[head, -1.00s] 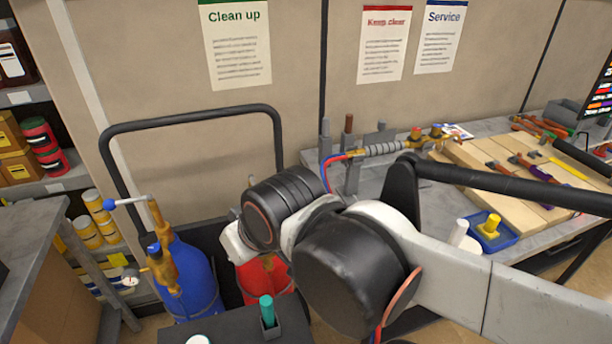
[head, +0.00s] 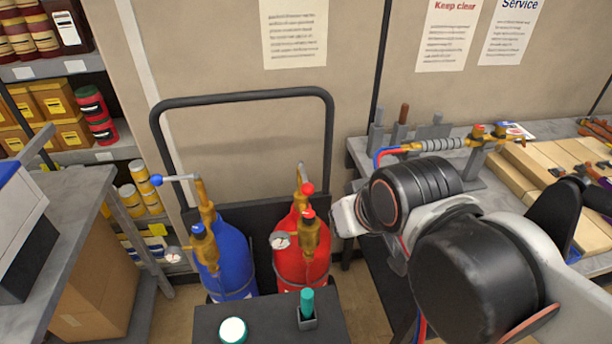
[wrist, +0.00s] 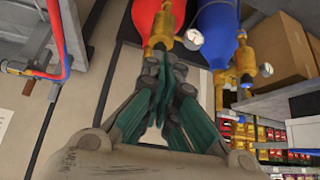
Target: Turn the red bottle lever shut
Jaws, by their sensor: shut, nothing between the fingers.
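The red bottle (head: 300,262) stands on the cart to the right of the blue bottle (head: 230,268). Its brass valve carries a red-tipped lever (head: 308,188), which looks foreshortened, and a red knob and gauge lower down. In the head view my wrist is just right of the red bottle, and my fingertips are hidden. In the wrist view my gripper (wrist: 160,92) is shut and empty. Its fingertips lie, in the picture, just below the red bottle's brass valve (wrist: 161,38); I cannot tell whether they touch. The lever is not clear there.
A dark cart handle (head: 245,95) arches behind the bottles. The blue bottle's lever (head: 178,179) sticks out left. A dark box top (head: 270,318) with a teal item stands in front. A workbench (head: 352,150) is at right, shelves at left.

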